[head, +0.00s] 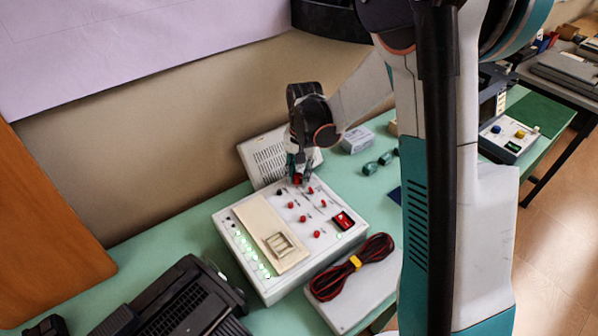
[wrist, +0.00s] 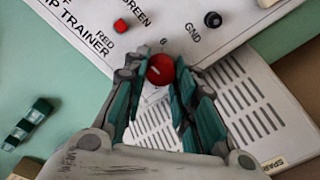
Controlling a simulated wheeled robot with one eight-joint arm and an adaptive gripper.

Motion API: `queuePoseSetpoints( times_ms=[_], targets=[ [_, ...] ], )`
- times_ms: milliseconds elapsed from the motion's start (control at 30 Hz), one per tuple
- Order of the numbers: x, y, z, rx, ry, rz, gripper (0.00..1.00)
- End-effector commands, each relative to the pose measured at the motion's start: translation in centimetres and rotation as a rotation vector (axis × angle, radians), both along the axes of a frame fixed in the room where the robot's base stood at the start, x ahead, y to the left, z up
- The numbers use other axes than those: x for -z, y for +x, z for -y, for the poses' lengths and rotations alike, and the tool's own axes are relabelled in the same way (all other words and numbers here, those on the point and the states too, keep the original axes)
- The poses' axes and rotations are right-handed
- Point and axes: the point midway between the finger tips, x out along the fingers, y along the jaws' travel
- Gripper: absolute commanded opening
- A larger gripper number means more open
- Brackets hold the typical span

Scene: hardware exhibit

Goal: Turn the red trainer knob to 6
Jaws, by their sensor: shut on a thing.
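The white trainer box (head: 345,242) lies on the green table, with several small red parts on its panel. In the wrist view the round red trainer knob (wrist: 160,68) sits between my fingertips and has a short pale pointer line on its top. A single printed digit stands beside it on the panel; I cannot read surely which. My gripper (wrist: 160,80) is shut on the knob, one finger at each side. In the head view my gripper (head: 299,172) reaches down to the back edge of the panel and mostly hides the knob.
A vented pale case (head: 268,158) stands behind the trainer, close to my gripper. Coiled red and black leads (head: 340,276) lie at the front right. A black device (head: 190,300) is at the front left.

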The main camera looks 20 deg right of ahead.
Motion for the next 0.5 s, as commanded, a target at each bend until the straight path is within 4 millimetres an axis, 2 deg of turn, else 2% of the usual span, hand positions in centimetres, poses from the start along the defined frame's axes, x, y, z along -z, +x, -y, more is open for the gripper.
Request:
queuePoseSetpoints(
  times_ms=[500],
  targets=[
    [0.06, -0.08, 0.00, 0.079, -0.001, -0.001, 0.01]
  ],
)
